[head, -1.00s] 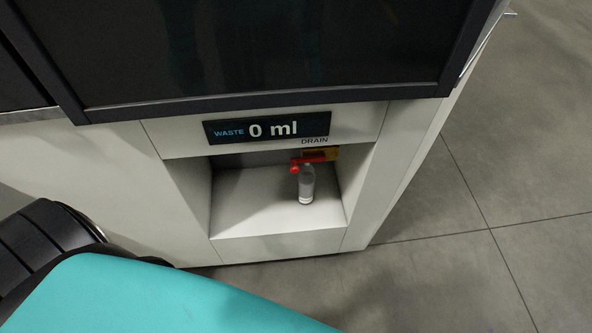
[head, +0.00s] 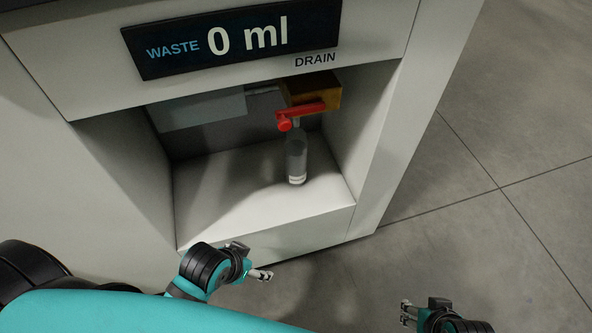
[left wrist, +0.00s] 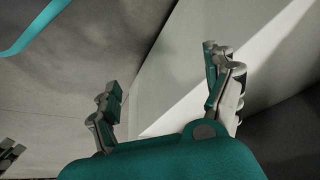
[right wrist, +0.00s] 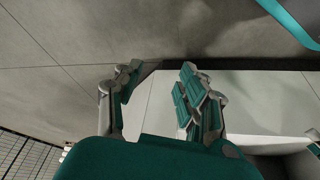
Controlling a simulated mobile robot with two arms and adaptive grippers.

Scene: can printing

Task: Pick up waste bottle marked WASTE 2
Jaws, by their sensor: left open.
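A small clear grey bottle (head: 296,158) stands upright in the white alcove (head: 230,205), under the red drain valve handle (head: 301,114). It has a pale label near its base, too small to read. My left gripper (head: 262,275) is open and empty, in front of and below the alcove's front edge, apart from the bottle. Its spread fingers show in the left wrist view (left wrist: 167,85). My right gripper (head: 407,312) is farther right, over the floor. Its fingers are apart and empty in the right wrist view (right wrist: 160,82). Neither wrist view shows the bottle.
An orange-brown valve block (head: 318,91) hangs at the alcove's back right. Open grey floor (head: 500,130) lies to the right.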

